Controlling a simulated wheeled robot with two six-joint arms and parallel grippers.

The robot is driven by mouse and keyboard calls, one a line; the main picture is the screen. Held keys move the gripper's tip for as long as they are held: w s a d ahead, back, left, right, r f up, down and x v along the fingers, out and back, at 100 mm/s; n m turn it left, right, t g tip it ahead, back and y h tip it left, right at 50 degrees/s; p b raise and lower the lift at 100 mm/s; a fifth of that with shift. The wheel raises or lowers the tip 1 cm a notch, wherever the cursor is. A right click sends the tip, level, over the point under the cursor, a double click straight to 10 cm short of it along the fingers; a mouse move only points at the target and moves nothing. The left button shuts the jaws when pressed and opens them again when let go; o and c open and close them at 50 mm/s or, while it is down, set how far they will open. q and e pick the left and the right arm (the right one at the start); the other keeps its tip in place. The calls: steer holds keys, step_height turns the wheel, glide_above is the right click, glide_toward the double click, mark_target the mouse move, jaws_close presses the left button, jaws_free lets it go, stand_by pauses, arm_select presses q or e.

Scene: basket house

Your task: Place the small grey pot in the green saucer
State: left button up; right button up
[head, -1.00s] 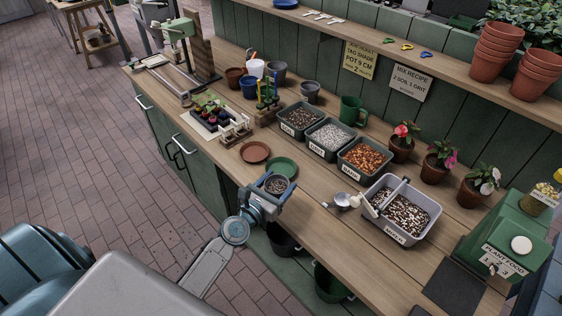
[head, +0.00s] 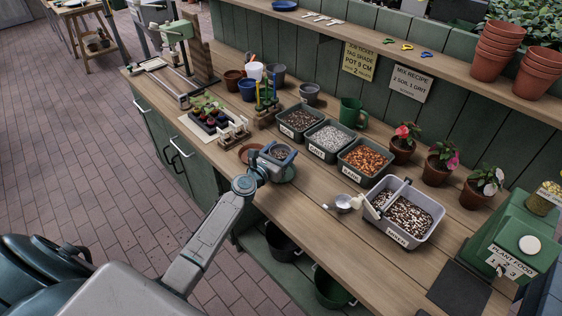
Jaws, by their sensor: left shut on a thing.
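The small grey pot (head: 281,153), with dark fill showing at its top, is held upright between the fingers of my left gripper (head: 278,157). The gripper is shut on it. The green saucer (head: 289,176) lies on the bench below the gripper and pot, which hide most of it. Only its near right part shows. I cannot tell whether the pot touches the saucer. My right gripper is not in view.
A terracotta saucer (head: 250,152) lies just left, partly covered by the gripper. Bins of gravel and pellets (head: 329,141), a scoop (head: 345,203) and a grey tub (head: 409,218) stand to the right. A seedling tray (head: 209,125) is behind left. The front bench is clear.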

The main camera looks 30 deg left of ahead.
arm_select(q)
steer(key=shift+w+f+b, duration=0.15)
steer(key=shift+f+b, duration=1.2)
steer(key=shift+f, duration=0.45)
steer(key=shift+f, duration=0.1)
steer(key=o, duration=1)
steer(key=shift+s, duration=0.25)
steer(key=s, duration=0.3)
steer(key=s+a, duration=0.1)
steer(key=s, duration=0.6)
steer(key=shift+s+a, duration=0.2)
steer(key=shift+s, duration=0.6)
